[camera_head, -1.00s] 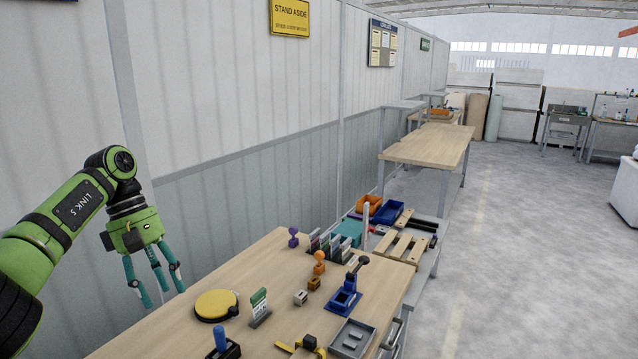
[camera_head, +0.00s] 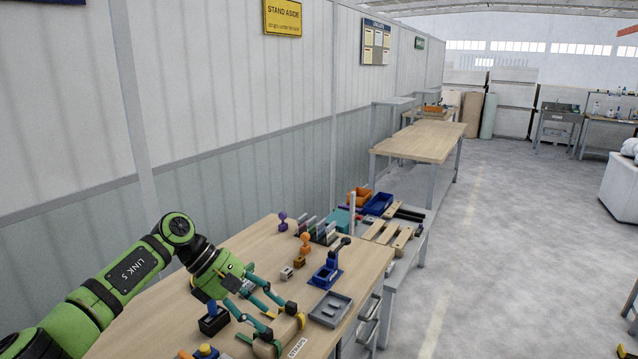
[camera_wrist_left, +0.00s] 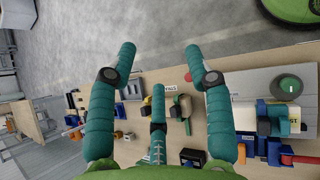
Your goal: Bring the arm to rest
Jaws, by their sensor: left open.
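My left arm (camera_head: 128,268), green and black, reaches in from the lower left over the workbench (camera_head: 245,240). My left gripper (camera_head: 272,325) has three teal fingers, spread apart with nothing between them. It is over the front part of the bench, near a tan item and a small label (camera_head: 298,347). In the left wrist view the gripper (camera_wrist_left: 160,68) shows its fingers apart above the bench top, with small yellow and green items beyond. Whether a fingertip touches anything is unclear. My right gripper is not in view.
A grey tray (camera_head: 331,309), a blue stand (camera_head: 326,275), a dark holder with a blue handle (camera_head: 213,318) and an orange-knobbed stamp (camera_head: 305,243) stand near the gripper. A wall (camera_head: 240,90) runs behind the bench. Open floor (camera_head: 480,260) lies right.

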